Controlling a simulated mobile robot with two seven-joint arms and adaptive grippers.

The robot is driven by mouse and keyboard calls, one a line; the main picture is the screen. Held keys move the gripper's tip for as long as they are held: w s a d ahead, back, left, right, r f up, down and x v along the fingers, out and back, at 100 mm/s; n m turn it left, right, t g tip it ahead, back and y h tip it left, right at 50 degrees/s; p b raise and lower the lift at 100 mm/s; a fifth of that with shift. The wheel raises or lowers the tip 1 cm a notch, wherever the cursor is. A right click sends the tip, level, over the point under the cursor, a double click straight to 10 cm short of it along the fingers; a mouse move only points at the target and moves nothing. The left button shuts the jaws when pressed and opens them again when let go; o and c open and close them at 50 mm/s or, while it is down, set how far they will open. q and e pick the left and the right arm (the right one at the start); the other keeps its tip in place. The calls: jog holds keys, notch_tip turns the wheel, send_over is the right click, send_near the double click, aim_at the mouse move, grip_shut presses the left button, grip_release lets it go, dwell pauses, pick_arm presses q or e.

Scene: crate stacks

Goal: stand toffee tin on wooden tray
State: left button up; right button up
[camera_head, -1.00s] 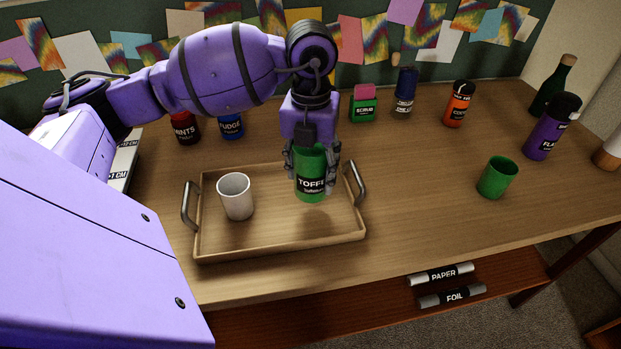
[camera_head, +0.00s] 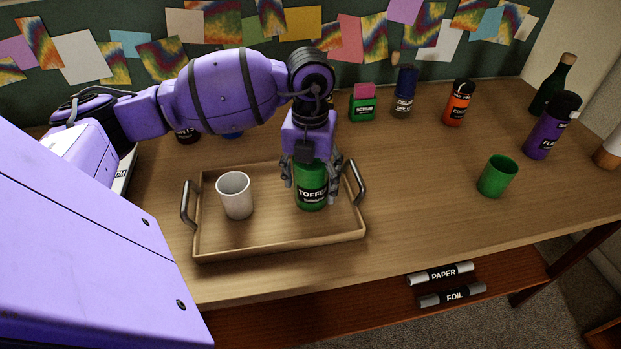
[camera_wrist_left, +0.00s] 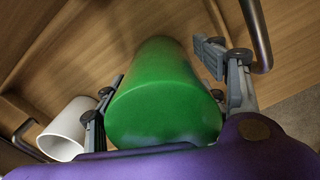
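The green toffee tin (camera_head: 312,194) stands upright on the wooden tray (camera_head: 280,242), in its right half. My left gripper (camera_head: 312,180) is above it, with its fingers on either side of the tin. In the left wrist view the tin (camera_wrist_left: 165,100) fills the middle, and a gap shows between it and the right finger, so the gripper looks open around the tin. My right gripper is not in view.
A white cup (camera_head: 236,197) stands on the tray's left half. A green cup (camera_head: 497,177) and purple bottle (camera_head: 548,130) stand to the right. Green (camera_head: 362,104), blue (camera_head: 404,95) and orange (camera_head: 459,105) containers stand behind.

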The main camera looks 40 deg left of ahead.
pick_arm(q)
jog(key=shift+r, duration=0.1)
notch_tip(320, 180, up, 12)
jog(key=shift+r, duration=0.1)
dwell(0.6)
